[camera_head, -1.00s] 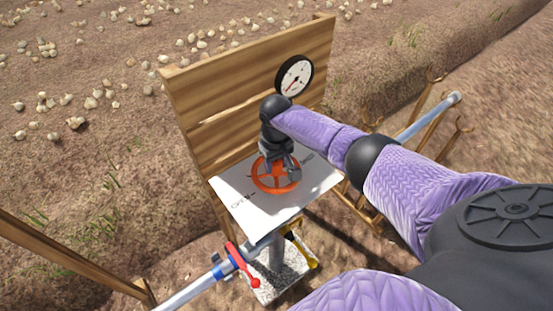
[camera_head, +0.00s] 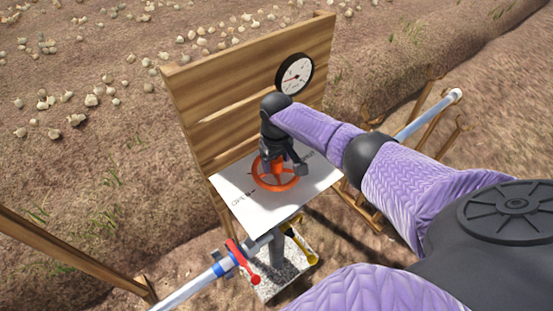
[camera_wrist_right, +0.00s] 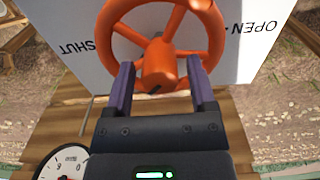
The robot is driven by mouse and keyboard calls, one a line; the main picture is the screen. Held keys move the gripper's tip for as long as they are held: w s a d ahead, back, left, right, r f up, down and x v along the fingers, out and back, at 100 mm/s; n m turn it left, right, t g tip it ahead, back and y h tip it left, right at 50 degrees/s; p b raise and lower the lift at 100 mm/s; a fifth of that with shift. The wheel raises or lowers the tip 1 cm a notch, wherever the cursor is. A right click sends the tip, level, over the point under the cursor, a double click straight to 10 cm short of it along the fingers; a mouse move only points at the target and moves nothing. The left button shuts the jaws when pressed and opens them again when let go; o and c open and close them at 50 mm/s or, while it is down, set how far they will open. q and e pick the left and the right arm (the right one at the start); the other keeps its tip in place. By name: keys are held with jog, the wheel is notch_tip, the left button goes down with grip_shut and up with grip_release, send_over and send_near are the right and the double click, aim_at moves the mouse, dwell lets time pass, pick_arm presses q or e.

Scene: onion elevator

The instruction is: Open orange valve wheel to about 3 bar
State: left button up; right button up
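The orange valve wheel (camera_head: 275,183) lies over a white panel (camera_head: 240,208) marked OPEN and SHUT. It also shows in the right wrist view (camera_wrist_right: 160,62), with its hub and spokes. My right gripper (camera_head: 283,165) is down at the wheel. In the right wrist view its two fingers (camera_wrist_right: 162,82) are apart, one on each side of the hub, with gaps visible; contact with the spokes is unclear. The round pressure gauge (camera_head: 294,74) has its needle pointing left; the value is too small to read. The gauge is cut off in the wrist view (camera_wrist_right: 62,164). My left gripper is out of view.
A wooden board (camera_head: 245,90) stands behind the panel and carries the gauge. A pipe with a red lever (camera_head: 242,262) runs below at the front. A grey pipe on wooden stakes (camera_head: 430,115) lies to the right. Onions (camera_head: 77,119) lie scattered on the soil behind.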

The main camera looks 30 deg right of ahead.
jog(key=shift+o, duration=0.3)
jog(key=shift+r, duration=0.25)
notch_tip(320, 180, up, 9)
jog(key=p, duration=0.4)
jog(key=shift+r, duration=0.25)
jog(key=shift+f, duration=0.1)
